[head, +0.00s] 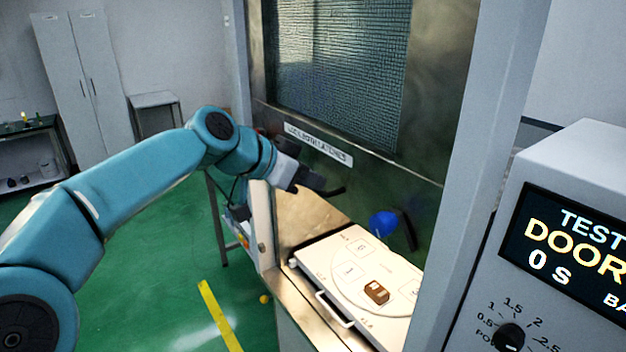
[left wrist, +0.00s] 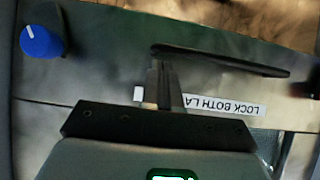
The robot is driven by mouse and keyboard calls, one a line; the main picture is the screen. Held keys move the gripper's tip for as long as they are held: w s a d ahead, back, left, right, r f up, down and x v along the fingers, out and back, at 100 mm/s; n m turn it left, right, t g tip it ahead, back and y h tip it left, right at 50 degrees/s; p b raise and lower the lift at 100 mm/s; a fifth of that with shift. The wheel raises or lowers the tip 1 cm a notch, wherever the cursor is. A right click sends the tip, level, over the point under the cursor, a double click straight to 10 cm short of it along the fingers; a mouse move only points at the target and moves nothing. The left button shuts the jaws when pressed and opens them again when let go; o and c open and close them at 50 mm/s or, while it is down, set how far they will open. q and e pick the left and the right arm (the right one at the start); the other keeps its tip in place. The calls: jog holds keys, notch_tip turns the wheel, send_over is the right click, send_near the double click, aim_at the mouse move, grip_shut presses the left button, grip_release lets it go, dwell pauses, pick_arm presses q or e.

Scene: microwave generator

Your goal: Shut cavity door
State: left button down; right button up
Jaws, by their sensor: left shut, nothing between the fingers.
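The cavity door (head: 430,170) is a tall metal panel with a dark mesh window (head: 335,70) and a white lettered label (head: 318,144). The label also shows upside down in the left wrist view (left wrist: 225,107). A blue knob (head: 382,223) is on the lower metal; it is at the upper left in the left wrist view (left wrist: 41,42). My left gripper (head: 308,184) is shut and empty in front of the metal below the label. In the left wrist view its fingers (left wrist: 163,82) are close to a dark bar (left wrist: 225,61); contact is unclear. My right gripper is out of view.
A white marked tray (head: 340,274) with a small brown block (head: 376,292) lies below the door. A grey control box (head: 580,160) with a lit display and dial stands at right. A dark bench (head: 30,150) and cabinets (head: 85,85) stand far left. Green floor (head: 140,270) is open at left.

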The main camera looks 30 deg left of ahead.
pick_arm(q)
notch_tip(320, 180, down, 51)
jog(key=b, duration=4.9)
jog(key=shift+d+r, duration=0.2)
jog(key=shift+d, duration=0.1)
jog(key=shift+w, duration=0.1)
jog(key=w+r+p+v, duration=0.1)
jog(key=p+v, duration=0.3)
jog(key=v, duration=0.9)
jog(key=shift+w+d+r+p, duration=0.2)
jog(key=shift+r+p, duration=0.2)
jog(key=shift+r, duration=0.2)
